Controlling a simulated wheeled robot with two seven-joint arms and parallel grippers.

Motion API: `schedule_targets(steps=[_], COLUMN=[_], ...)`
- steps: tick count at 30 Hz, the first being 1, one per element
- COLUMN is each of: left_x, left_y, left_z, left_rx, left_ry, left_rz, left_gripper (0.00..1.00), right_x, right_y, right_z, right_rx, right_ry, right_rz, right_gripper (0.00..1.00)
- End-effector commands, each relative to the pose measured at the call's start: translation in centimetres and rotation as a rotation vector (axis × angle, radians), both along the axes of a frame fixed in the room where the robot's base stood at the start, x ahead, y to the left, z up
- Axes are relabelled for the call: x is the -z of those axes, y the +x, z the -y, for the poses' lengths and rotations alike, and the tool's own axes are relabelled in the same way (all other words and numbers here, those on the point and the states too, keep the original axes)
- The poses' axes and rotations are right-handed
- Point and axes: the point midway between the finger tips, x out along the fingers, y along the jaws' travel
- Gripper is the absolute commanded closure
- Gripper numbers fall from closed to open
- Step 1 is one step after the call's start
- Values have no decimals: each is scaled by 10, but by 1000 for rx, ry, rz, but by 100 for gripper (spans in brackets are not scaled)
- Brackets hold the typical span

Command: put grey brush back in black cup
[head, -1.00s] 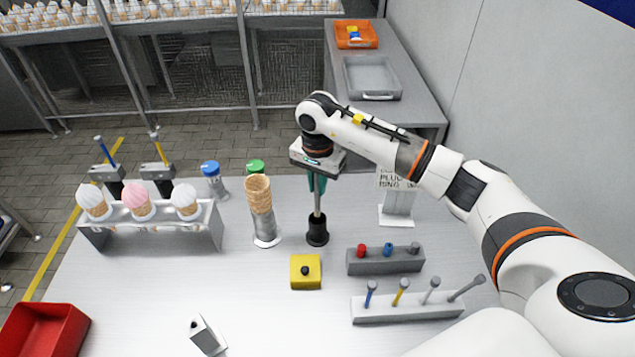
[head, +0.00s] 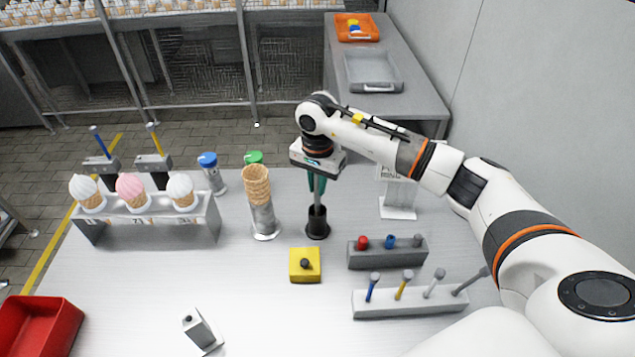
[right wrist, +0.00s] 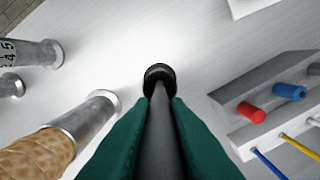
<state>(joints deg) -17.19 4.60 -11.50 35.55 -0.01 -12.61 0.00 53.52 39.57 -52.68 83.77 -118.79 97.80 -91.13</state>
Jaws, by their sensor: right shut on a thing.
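The black cup (head: 317,226) stands upright on the metal table, right of the cone stack. My right gripper (head: 317,188) is above it, its green fingers shut on the grey brush (head: 317,201). The brush is held upright and its lower end reaches into the cup's mouth. In the right wrist view, the grey brush (right wrist: 161,125) runs between the green fingers (right wrist: 160,110) down to the black cup (right wrist: 159,72). The end inside the cup is hidden, so I cannot tell whether it touches the bottom. My left gripper is not in view.
A cone stack (head: 260,200) stands close left of the cup. A yellow button box (head: 305,265) is in front. Grey blocks with coloured pegs (head: 388,259) and sticks (head: 410,304) lie to the right. An ice cream stand (head: 150,232) and a red bin (head: 40,322) are left.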

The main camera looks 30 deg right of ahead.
Motion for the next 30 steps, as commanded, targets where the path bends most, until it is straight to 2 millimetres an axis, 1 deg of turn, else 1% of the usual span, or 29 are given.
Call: schedule_targets(steps=[1, 10, 20, 21, 25, 30], left_x=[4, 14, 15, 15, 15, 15], left_y=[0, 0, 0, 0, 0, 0], left_z=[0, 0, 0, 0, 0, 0], left_rx=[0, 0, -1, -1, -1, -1], left_ry=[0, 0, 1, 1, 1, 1], left_rz=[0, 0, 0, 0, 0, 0], left_gripper=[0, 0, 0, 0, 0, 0], right_x=[4, 16, 17, 17, 17, 17], right_y=[0, 0, 0, 0, 0, 0], right_z=[0, 0, 0, 0, 0, 0], right_rx=[0, 0, 0, 0, 0, 0], right_ry=[0, 1, 1, 1, 1, 0], right_rz=[0, 1, 1, 1, 1, 0], right_gripper=[100, 100, 100, 80, 60, 60])
